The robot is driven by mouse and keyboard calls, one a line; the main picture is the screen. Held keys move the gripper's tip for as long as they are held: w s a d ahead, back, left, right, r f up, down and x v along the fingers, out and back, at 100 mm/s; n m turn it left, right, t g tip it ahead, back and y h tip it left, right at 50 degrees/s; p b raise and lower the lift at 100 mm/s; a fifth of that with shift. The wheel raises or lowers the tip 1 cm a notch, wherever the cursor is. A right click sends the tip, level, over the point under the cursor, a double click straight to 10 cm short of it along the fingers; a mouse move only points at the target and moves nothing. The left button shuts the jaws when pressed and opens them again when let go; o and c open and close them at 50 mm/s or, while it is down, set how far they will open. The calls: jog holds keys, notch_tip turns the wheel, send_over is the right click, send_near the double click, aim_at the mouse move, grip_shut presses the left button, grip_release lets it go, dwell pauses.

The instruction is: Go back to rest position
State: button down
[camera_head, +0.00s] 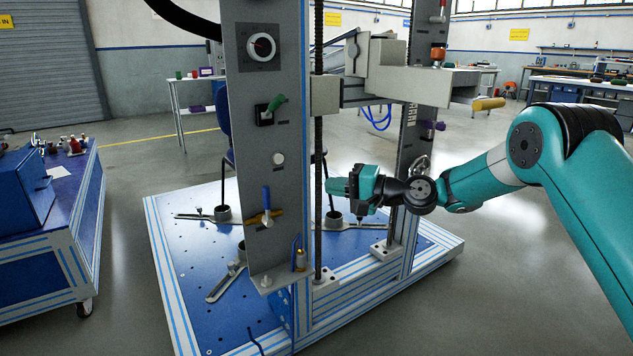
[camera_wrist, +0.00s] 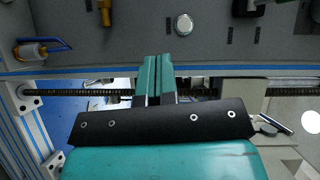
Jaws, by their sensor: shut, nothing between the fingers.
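My gripper (camera_head: 331,186) is at the end of my teal arm, which reaches in from the right. It is beside the grey upright panel (camera_head: 262,150) of the test machine, on the panel's right edge in the head view. In the wrist view my gripper's two teal fingers (camera_wrist: 157,62) are together with nothing between them. They point at the grey panel, near a round white button (camera_wrist: 184,24). I cannot tell the exact gap between the fingertips and the panel.
The panel carries a dial (camera_head: 262,46), a green lever (camera_head: 276,102) and a blue-handled lever (camera_head: 266,200). A threaded rod (camera_head: 318,220) stands close to my gripper. The blue platform (camera_head: 190,270) lies below. A blue cart (camera_head: 70,215) stands left. Floor at front right is clear.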

jog(key=shift+s+d+r, duration=0.1)
jog(key=shift+s+d, duration=0.05)
jog(key=shift+d, duration=0.15)
jog(key=s+a+r+n+g+h, duration=0.1)
jog(key=s+r+n+g+h, duration=0.15)
jog(key=s, duration=0.55)
jog(key=s+r+n+g+h, duration=0.2)
jog(key=s+r+n+h, duration=0.15)
jog(key=s, duration=0.55)
jog(key=s+d+f+n+g+h+p, duration=0.1)
jog(key=s+d+n+h, duration=0.3)
jog(key=s, duration=0.8)
jog(key=s+d+f+n+g+h, duration=0.15)
jog(key=s+d, duration=0.45)
jog(key=s, duration=0.7)
notch_tip(320, 180, up, 30)
jog(key=p, duration=2.9)
jog(key=shift+w+f+m, duration=0.15)
jog(key=shift+w+m, duration=0.2)
jog(key=shift+w, duration=0.1)
